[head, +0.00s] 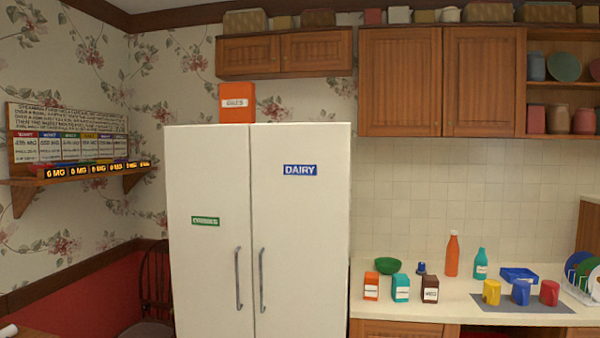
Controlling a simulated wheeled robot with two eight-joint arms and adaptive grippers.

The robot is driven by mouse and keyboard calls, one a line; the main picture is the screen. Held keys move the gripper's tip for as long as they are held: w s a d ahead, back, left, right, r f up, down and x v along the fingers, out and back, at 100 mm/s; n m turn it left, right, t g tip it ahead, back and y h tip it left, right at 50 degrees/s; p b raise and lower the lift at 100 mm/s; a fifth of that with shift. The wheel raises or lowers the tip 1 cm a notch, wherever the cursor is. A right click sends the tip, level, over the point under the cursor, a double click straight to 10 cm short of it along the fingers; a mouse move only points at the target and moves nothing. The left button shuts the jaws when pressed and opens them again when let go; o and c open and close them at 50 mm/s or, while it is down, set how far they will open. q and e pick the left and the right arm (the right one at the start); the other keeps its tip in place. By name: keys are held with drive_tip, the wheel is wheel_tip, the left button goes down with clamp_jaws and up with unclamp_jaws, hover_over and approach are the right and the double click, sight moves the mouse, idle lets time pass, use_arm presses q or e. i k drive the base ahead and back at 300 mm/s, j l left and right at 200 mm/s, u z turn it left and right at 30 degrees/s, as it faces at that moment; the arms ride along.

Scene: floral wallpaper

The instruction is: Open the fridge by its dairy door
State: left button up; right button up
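A white two-door fridge stands in the middle of the head view. Its right door (301,230) carries a blue label (300,170) reading DAIRY. The dairy door's long grey vertical handle (262,279) is near its left edge, next to the gap between the doors. The left door (208,260) has a green label (205,221) and its own grey handle (238,278). Both doors look shut. The fridge's lower part is below the picture. Neither of my grippers is in view.
A counter (400,309) right of the fridge holds boxes, bottles, a green bowl (388,265) and mugs. An orange box (237,102) stands on the fridge. A dark chair (152,290) is at its left. A wall shelf (80,174) is further left.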

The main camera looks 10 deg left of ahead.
sight(301, 171)
drive_tip(key=i+l, duration=0.95)
drive_tip(key=l, duration=0.2)
